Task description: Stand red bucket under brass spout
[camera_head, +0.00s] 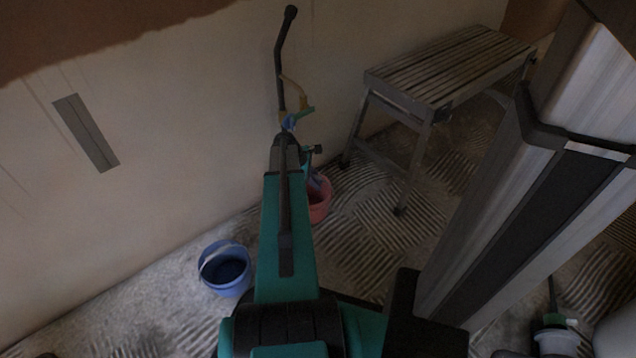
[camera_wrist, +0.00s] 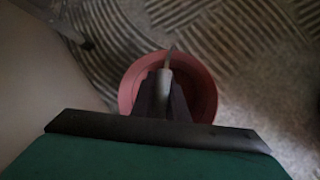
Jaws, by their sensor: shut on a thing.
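The red bucket (camera_head: 320,212) shows just right of my arm in the head view, below and slightly right of the spout in the picture. In the wrist view the red bucket (camera_wrist: 203,78) is seen from above, around my fingers. My gripper (camera_wrist: 165,90) is shut on the pale grip of the bucket's handle (camera_wrist: 167,63). Whether the bucket touches the floor is unclear. The brass spout (camera_head: 294,84) is a small yellowish curved piece by a dark pipe on the wall. My arm hides part of the bucket.
A blue bucket (camera_head: 225,272) with a pale handle stands on the floor left of my arm. A slatted bench (camera_head: 450,65) stands against the wall at the right. The ridged floor (camera_head: 375,225) between bench and arm is clear. A grey plate (camera_head: 86,133) is on the left wall.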

